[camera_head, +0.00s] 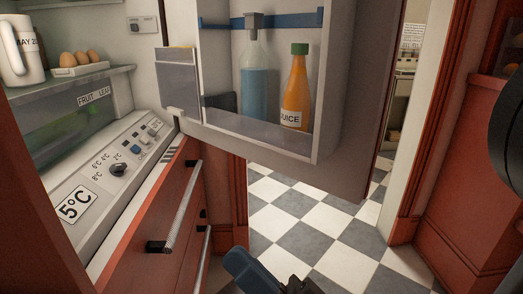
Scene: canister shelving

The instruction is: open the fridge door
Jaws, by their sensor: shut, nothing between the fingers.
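The fridge door (350,130) stands swung open in the upper middle, with its inner side facing me. Its door shelf holds a blue bottle (255,85) and an orange juice bottle (295,90) with a green cap. The fridge interior (110,90) shows at left. My gripper (275,276) shows only in part at the bottom edge, as a blue piece and a dark piece. It is shut and empty, below the door and apart from it in the picture. The rest of it is cut off.
Inside the fridge are eggs (78,60), a white jug (20,50) and a control panel (120,160) reading 5°C. Red drawers (150,215) with bar handles stand below. Checkered floor (330,235) is clear. A red cabinet (465,200) stands right.

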